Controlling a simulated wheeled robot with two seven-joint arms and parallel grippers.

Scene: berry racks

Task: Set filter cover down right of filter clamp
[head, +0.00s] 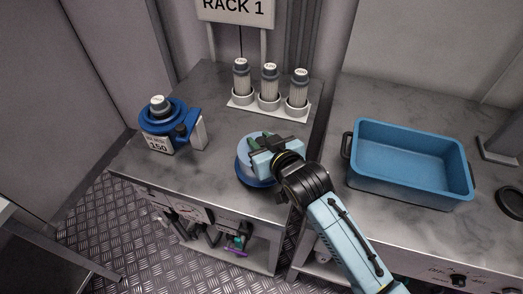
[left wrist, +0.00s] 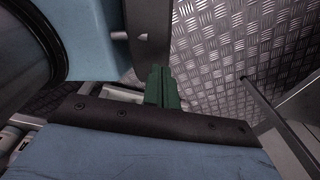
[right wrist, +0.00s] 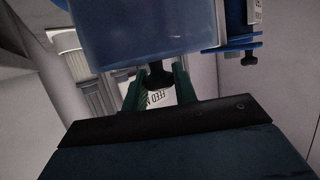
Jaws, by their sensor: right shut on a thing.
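The filter clamp (head: 167,124) is a blue ring on a stand marked 150, at the left of the grey counter. A filter with a grey cap stands in its ring. The round blue filter cover (head: 243,165) is to the right of the clamp, over the counter's front part. My right gripper (head: 264,143) is above it, shut on its dark knob (right wrist: 157,76). The blue cover body (right wrist: 140,35) also shows in the right wrist view. I cannot tell whether the cover touches the counter. My left gripper (left wrist: 162,88) shows only in its wrist view, green fingers together and empty.
A white rack (head: 268,106) with several filters stands at the back of the counter under the RACK 1 sign (head: 236,8). A blue bin (head: 409,193) sits on the right counter. Bare counter lies between the clamp and the cover.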

